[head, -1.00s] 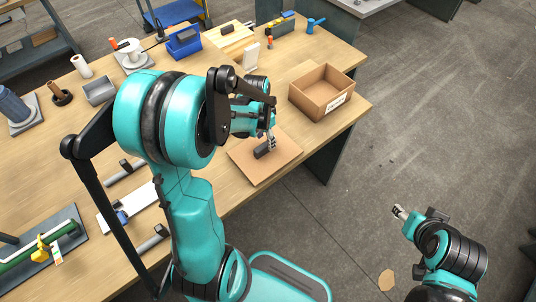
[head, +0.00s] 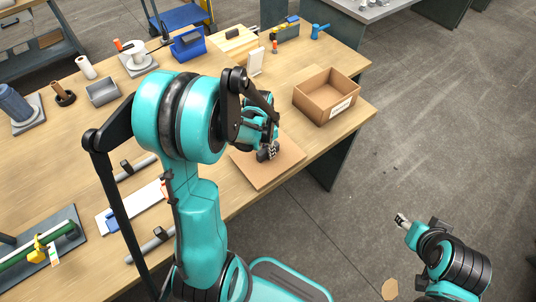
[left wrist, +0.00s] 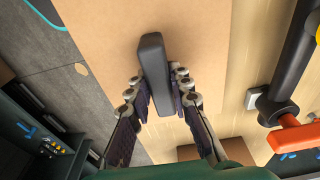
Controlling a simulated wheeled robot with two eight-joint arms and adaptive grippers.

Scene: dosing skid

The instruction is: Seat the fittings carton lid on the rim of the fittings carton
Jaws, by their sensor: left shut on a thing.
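The fittings carton lid (head: 265,178) is a flat brown square with a dark block handle in its middle. It lies flat at the table's front edge; I cannot tell whether it is lifted. My left gripper (head: 267,153) is over the lid, shut on its handle. In the left wrist view the handle (left wrist: 154,70) sits between the fingers, with the lid (left wrist: 100,40) behind it. The open-topped fittings carton (head: 318,106) stands to the lid's upper right, empty, its label facing front. My right gripper (head: 402,220) is away over the floor, too small to read.
A white upright box (head: 255,62) stands behind my left gripper. A blue bin (head: 187,44), a wooden box (head: 236,42) and a grey tray (head: 103,91) stand farther back. The table (head: 287,85) is bare between the lid and the carton.

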